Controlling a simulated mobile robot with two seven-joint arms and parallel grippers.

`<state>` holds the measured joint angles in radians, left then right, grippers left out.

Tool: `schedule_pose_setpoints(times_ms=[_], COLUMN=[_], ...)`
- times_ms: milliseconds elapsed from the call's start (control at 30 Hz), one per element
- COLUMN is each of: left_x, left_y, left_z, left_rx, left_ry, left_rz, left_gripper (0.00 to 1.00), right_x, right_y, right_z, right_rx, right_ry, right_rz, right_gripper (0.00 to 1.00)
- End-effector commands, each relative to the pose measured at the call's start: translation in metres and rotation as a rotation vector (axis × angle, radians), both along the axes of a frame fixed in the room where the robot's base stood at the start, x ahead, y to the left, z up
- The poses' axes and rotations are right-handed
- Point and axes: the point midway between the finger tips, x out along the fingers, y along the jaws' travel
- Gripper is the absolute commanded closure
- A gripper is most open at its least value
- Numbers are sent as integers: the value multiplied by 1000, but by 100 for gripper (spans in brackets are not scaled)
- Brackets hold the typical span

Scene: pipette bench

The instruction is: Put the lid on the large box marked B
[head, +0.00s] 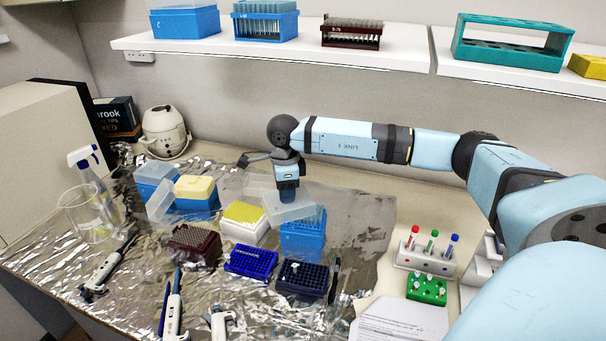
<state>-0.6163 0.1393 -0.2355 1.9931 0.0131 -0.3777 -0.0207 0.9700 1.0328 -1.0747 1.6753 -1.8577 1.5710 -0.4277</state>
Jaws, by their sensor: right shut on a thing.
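My right gripper (288,192) points down and is shut on a clear, see-through lid (288,209). The lid is tilted and overlaps the top left of a blue box (303,243) filled with pipette tips. I cannot tell whether the lid touches this box. No letter B is readable on any box on the bench, so I cannot confirm which is the marked one. My left gripper is not in view.
A white box with yellow tips (243,222) stands close left of the blue box. Dark blue racks (251,263) are in front. Pipettes (108,262) lie on the foil. Tube holders (426,256) stand right. The shelf (395,52) hangs above my arm.

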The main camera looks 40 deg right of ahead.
Motion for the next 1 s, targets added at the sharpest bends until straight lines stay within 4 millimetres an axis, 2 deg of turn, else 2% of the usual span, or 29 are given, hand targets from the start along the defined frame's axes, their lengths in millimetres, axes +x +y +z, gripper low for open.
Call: schedule_pose_setpoints(times_ms=[33,100,200,333,667,1000], left_x=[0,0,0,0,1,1], left_y=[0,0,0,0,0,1], left_z=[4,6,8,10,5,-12], left_rx=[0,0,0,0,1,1], left_ry=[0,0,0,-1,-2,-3], left_rz=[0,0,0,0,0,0], left_gripper=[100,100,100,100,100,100], right_x=[-2,-4,-6,-7,-8,-8], right_y=[-13,-25,-38,-48,-52,-52], right_z=[5,7,11,13,5,-25], right_rx=[-3,-5,-6,-7,-7,-8], right_ry=[-1,-1,-3,-6,-7,-6], right_rz=[-112,-252,-404,-525,-576,-575], right_gripper=[90,90,90,90,90,90])
